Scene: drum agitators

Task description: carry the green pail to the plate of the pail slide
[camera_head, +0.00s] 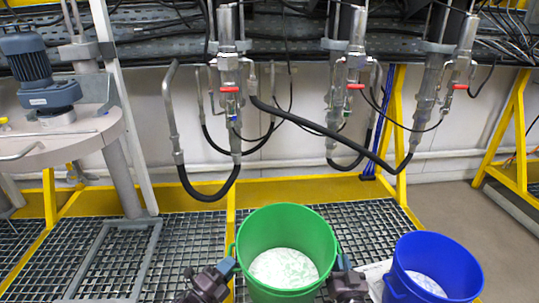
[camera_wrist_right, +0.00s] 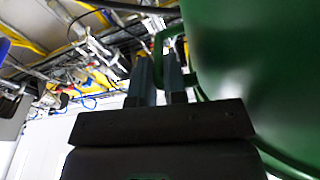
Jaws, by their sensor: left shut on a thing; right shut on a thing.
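The green pail (camera_head: 320,238) is upright at the bottom middle of the head view, with pale, grainy material (camera_head: 284,268) inside. My left gripper (camera_head: 226,266) is shut on its left side, at the handle or its mount. My right gripper (camera_head: 341,263) is shut on the right side. In the right wrist view, the two fingers (camera_wrist_right: 160,72) close at a green handle part beside the pail wall (camera_wrist_right: 250,70). The pail's underside is out of view, so I cannot tell its height. A pale flat surface (camera_head: 374,272), possibly the slide's plate, shows between the pails.
A blue pail (camera_head: 440,256) with pale contents stands at the right. Metal valves with red handles (camera_head: 230,89) and black hoses (camera_head: 208,191) hang ahead. A drum agitator with a blue motor (camera_head: 27,60) is at the left. Grey floor (camera_head: 455,205) is clear at the right.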

